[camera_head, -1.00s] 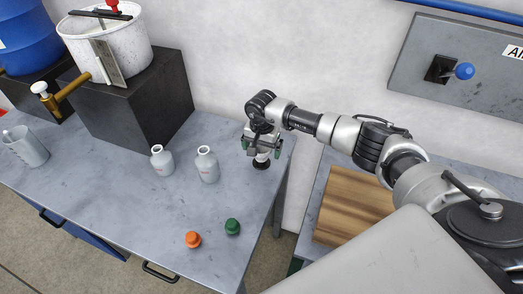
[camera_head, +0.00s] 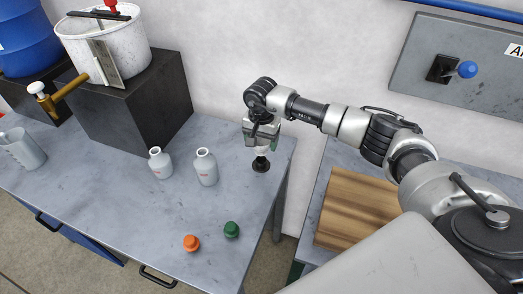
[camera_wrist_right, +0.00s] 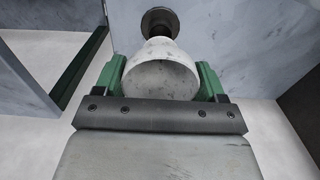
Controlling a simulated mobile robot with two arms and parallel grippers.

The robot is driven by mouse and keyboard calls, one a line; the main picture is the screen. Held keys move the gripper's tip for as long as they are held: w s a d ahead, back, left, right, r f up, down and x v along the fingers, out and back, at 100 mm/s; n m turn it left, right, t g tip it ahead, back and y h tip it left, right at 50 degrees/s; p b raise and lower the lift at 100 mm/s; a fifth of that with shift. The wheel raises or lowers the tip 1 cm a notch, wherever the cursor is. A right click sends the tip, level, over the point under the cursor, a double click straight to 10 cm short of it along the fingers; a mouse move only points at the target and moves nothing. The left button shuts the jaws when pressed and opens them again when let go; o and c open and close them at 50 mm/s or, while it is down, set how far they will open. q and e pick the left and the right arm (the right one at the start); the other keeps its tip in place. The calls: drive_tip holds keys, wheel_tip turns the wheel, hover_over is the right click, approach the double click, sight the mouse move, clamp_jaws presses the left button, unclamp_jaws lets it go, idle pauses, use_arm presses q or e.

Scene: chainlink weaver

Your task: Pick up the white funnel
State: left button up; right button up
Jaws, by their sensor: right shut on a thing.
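The white funnel (camera_head: 262,150) is between the fingers of my right gripper (camera_head: 262,138), at the right end of the grey table. In the right wrist view, the green fingers close on the funnel (camera_wrist_right: 162,76) from both sides, with its round end towards the camera and its narrow part pointing away. A small dark round base (camera_head: 261,165) stands on the table right under the funnel; it also shows beyond the funnel in the right wrist view (camera_wrist_right: 160,20). I cannot tell whether the funnel still touches it. My left gripper is not in view.
Two white bottles (camera_head: 206,168) (camera_head: 160,163) stand left of the gripper. An orange cap (camera_head: 191,243) and a green cap (camera_head: 232,230) lie near the table's front. A black block (camera_head: 135,105) bears a white pot. A wooden board (camera_head: 357,210) lies on the right-hand surface.

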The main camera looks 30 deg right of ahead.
drive_tip(key=s+d+r+b, duration=0.3)
drive_tip(key=s+d+r, duration=0.3)
drive_tip(key=d, duration=0.3)
drive_tip(key=shift+s+d+r, duration=0.3)
drive_tip(key=shift+s+r, duration=0.05)
drive_tip(key=shift+r, duration=0.2)
